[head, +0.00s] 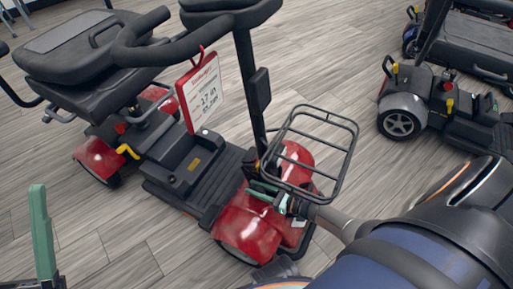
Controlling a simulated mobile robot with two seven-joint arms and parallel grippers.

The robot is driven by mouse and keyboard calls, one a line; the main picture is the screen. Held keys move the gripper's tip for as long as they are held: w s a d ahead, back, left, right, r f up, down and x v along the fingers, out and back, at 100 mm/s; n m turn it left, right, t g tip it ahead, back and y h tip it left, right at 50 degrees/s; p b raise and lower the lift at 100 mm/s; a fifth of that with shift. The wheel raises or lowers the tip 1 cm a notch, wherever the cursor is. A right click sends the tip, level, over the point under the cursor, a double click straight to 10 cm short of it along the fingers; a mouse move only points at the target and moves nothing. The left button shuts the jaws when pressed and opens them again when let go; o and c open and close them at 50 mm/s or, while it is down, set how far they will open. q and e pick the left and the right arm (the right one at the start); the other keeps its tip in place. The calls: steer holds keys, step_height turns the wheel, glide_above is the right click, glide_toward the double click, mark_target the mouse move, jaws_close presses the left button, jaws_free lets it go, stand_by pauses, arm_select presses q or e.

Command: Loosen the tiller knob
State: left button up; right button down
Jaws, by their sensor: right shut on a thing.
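A red and black mobility scooter (238,222) stands in the middle of the head view. Its upright tiller post (246,75) rises from the front to black handlebars (140,42). My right gripper (264,190), with green fingers, reaches in from the lower right to the foot of the tiller. It is shut there on what seems to be the tiller knob, which the fingers and the basket hide almost wholly. My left gripper (42,235) shows at the lower left edge, with one green finger upright. It is away from the scooter and its other finger cannot be made out.
A black wire basket (345,165) sticks out just above my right gripper. A red-edged price tag (202,90) hangs from the handlebars. The black seat (75,55) is at upper left. Another scooter (425,105) stands at upper right. Wood-look floor (90,240) is clear at lower left.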

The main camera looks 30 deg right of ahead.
steer(key=shift+a+r+g+h+p, duration=0.1)
steer(key=shift+r+g+h+p, duration=0.25)
steer(key=shift+g+p, duration=0.45)
steer(key=shift+f+g+h+p, duration=0.25)
steer(key=shift+f+g+p, duration=0.1)
steer(key=shift+f, duration=0.1)
arm_select(q)
steer(key=r, duration=0.3)
steer(key=shift+s+a+r, duration=0.1)
steer(key=shift+a+r, duration=0.15)
steer(key=shift+r, duration=0.15)
arm_select(e)
steer(key=c, duration=0.6)
jaws_free()
steer(key=shift+c, duration=0.2)
arm_select(q)
steer(key=shift+a+t, duration=0.1)
steer(key=shift+t, duration=0.2)
arm_select(e)
steer(key=shift+w, duration=0.1)
